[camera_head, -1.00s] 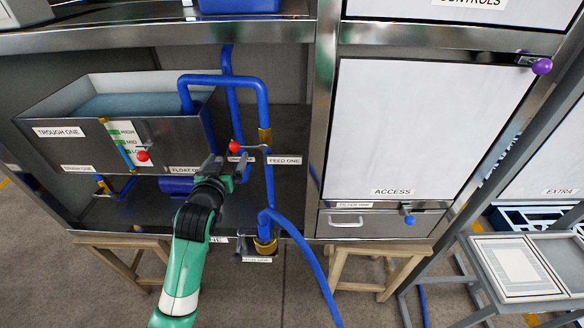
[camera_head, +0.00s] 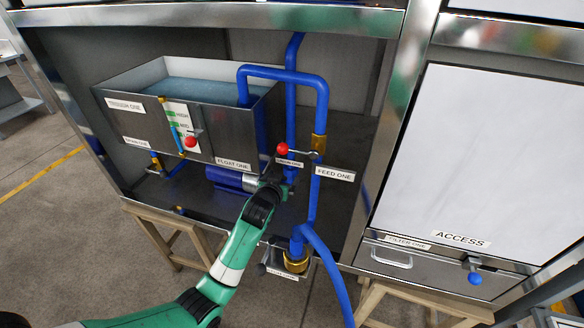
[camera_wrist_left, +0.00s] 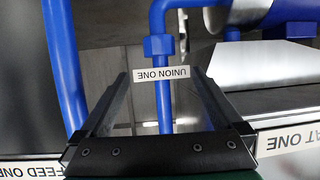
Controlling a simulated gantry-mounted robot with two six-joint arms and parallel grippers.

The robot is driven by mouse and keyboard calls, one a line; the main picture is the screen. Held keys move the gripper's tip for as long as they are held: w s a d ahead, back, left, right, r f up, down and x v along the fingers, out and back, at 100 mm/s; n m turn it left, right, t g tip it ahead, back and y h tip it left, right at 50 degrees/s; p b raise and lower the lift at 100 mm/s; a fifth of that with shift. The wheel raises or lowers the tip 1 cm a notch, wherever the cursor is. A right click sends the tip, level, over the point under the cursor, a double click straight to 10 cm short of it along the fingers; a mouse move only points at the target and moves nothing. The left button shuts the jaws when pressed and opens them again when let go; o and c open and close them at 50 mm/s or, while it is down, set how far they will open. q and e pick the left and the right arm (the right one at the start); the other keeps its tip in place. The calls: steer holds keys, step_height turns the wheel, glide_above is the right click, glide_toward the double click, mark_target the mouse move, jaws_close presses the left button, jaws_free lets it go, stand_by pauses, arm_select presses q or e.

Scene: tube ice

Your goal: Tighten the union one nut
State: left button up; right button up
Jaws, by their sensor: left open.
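The union one nut (camera_wrist_left: 158,47) is a blue collar on a thin blue vertical pipe in the left wrist view, beside the UNION ONE label (camera_wrist_left: 162,74). My left gripper (camera_wrist_left: 160,82) is open, its two dark fingers spread either side of the label and pipe as seen there. The nut shows just beyond the fingertips; I see no contact. In the head view my left gripper (camera_head: 277,184) is in front of the lower pipework, just below the UNION ONE label (camera_head: 289,163), and hides the nut. My right gripper is not in view.
A red-knobbed valve (camera_head: 282,149) is just above my left gripper. The FEED ONE pipe (camera_head: 314,190) runs close on its right. The blue float cylinder (camera_head: 230,179) is on its left, under the metal trough (camera_head: 150,135). Open floor lies to the left.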

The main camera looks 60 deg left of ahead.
mark_target(290, 169)
arm_select(q)
steer(key=b+x, duration=0.9)
steer(key=x, duration=0.1)
steer(key=shift+b, duration=0.4)
steer(key=shift+w+a+f, duration=0.1)
steer(key=shift+w+a, duration=0.3)
steer(key=shift+a, duration=0.05)
steer(key=c, duration=1.3)
steer(key=shift+s+m+t+h+p, duration=0.1)
steer(key=shift+m+t+h+p, duration=0.35)
steer(key=shift+p, duration=0.75)
steer(key=shift+m+p, duration=0.25)
steer(key=shift+p, duration=0.05)
steer(key=shift+h, duration=0.25)
